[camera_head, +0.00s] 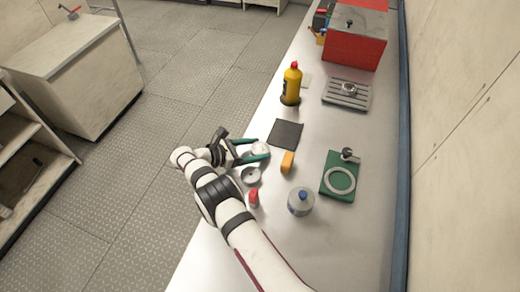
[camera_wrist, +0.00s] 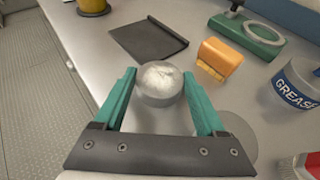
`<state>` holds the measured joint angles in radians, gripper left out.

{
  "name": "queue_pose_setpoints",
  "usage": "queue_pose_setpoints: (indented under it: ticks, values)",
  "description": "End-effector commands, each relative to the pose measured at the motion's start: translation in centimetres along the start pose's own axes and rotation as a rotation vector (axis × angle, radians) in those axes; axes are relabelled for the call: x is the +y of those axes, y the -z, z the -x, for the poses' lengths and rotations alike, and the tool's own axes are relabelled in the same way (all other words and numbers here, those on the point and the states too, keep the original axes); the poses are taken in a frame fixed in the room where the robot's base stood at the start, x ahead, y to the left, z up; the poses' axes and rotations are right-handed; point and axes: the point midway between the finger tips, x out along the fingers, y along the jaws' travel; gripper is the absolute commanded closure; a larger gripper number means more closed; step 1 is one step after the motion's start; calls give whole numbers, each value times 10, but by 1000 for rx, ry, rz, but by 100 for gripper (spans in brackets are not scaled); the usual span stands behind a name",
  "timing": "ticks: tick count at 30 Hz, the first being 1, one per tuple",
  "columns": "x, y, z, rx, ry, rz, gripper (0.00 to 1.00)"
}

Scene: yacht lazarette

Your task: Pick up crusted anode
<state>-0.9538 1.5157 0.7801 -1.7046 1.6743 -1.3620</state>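The crusted anode appears to be a round grey piece with a rough whitish top (camera_wrist: 160,80). It sits on the metal counter (camera_head: 318,240) and shows as a small pale disc in the head view (camera_head: 260,149). My gripper (camera_wrist: 159,75) is open, with its green fingers at the left and right of the piece in the wrist view. The fingertips are close to its sides; I cannot tell whether they touch it. In the head view my gripper (camera_head: 259,150) reaches in from the left, low over the counter, and partly hides the piece.
A grey round item (camera_head: 251,176) lies near my gripper, with a red-capped item (camera_head: 253,198) beyond it. A yellow-orange block (camera_head: 287,162), dark mat (camera_head: 285,135), grease tub (camera_head: 300,202) and green plate with ring (camera_head: 335,187) are nearby. A yellow bottle (camera_head: 291,82) stands farther back.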

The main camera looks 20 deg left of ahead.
Motion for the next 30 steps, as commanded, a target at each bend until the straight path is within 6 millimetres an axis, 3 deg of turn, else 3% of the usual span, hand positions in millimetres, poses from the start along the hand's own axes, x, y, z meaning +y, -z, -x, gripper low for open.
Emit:
queue_pose_setpoints:
  ticks: [1, 9, 20, 23, 27, 30]
  values:
    - [0, 0, 0, 0, 0, 0, 54]
    - [0, 0, 0, 0, 1, -1, 100]
    - [1, -3, 1, 0, -1, -2, 100]
    - [1, -12, 5, -1, -1, -3, 100]
    - [1, -40, 17, -1, -2, -5, 100]
    - [-14, -56, 8, -1, 3, 0, 100]
